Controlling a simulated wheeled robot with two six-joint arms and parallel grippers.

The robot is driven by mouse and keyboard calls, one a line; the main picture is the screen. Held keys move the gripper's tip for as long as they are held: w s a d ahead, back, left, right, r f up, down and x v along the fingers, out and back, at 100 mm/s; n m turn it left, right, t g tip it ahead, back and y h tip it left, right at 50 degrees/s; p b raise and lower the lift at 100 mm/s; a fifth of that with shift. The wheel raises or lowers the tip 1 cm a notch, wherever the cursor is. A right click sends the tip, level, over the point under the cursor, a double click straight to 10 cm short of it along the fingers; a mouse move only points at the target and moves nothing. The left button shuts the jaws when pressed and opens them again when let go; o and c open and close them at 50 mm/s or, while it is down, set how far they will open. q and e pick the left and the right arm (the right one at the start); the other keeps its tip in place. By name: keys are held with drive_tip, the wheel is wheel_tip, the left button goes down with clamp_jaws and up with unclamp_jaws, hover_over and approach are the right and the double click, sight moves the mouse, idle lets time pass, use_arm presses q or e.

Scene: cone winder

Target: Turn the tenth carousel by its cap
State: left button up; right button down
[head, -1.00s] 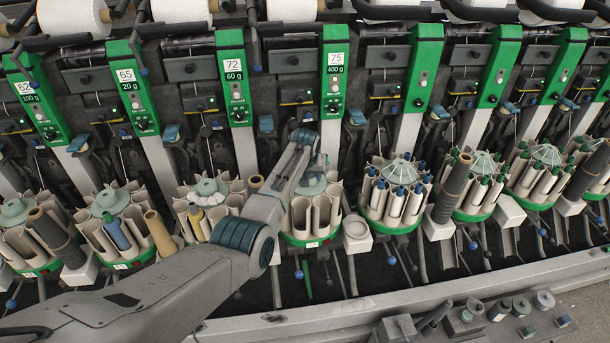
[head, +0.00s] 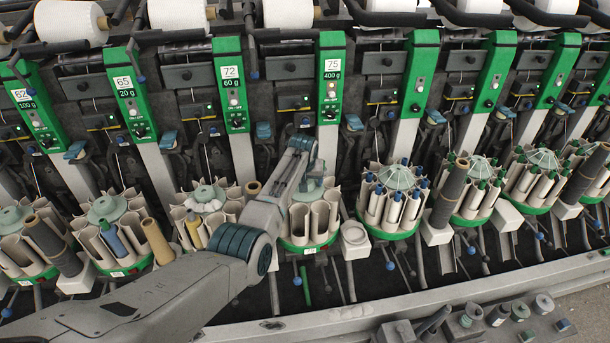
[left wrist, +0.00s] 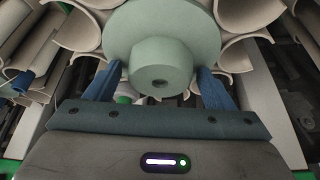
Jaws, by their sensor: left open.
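My left arm reaches over the carousel (head: 309,245) below the unit marked 75. This carousel has a green base and empty cream tubes around a pale green cap (head: 314,188). In the left wrist view the cap's round hub (left wrist: 160,65) and wider disc (left wrist: 125,30) show close up. My left gripper (left wrist: 157,78) is open, with one blue finger on each side of the hub. I cannot tell whether the fingers touch it. In the head view the fingers are hidden by my wrist. My right gripper is not in view.
A carousel with blue-tipped bobbins (head: 394,230) stands to the right and one with a yellow bobbin (head: 203,245) to the left. A grey rail (head: 400,300) runs in front. Green unit panels (head: 332,85) rise behind.

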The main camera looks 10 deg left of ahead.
use_arm(q)
drive_tip(key=b+v, duration=0.1)
drive_tip(key=v, duration=0.9)
drive_tip(key=shift+r, duration=0.35)
drive_tip(key=shift+s+d+f, duration=0.1)
